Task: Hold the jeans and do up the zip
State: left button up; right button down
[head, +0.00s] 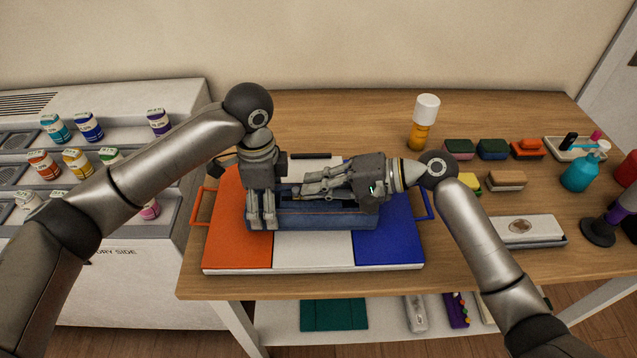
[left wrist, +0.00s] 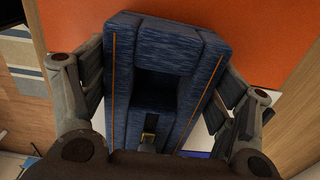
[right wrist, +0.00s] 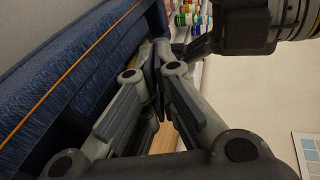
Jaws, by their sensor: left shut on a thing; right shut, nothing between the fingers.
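The jeans piece (head: 325,219) is a blue denim block with orange stitching, lying on a tri-coloured board. My left gripper (head: 262,222) points down over its left end. In the left wrist view its fingers (left wrist: 160,85) straddle the denim (left wrist: 165,42) and are shut on it. A small brass zip part (left wrist: 149,136) shows near the bottom of the dark central channel. My right gripper (head: 299,192) lies along the jeans from the right, fingertips pointing left. In the right wrist view its fingertips (right wrist: 154,66) are together and empty, close to the denim (right wrist: 60,90). Contact with the zip cannot be told.
The board (head: 237,251) has orange, white and blue panels and side handles. An orange bottle with a white cap (head: 424,120) stands behind it. Sponges, a tray and a teal bottle (head: 579,174) stand to the right. A rack of small jars (head: 87,127) is at the left.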

aim_at(300, 195)
jog(key=shift+a, duration=1.6)
jog(key=shift+d+f, duration=0.1)
jog(key=shift+d, duration=0.15)
jog(key=v, duration=1.3)
jog(key=shift+d+f, duration=0.3)
jog(key=shift+d, duration=0.15)
pick_arm(q)
jog(key=o, duration=0.9)
jog(key=shift+c, duration=0.2)
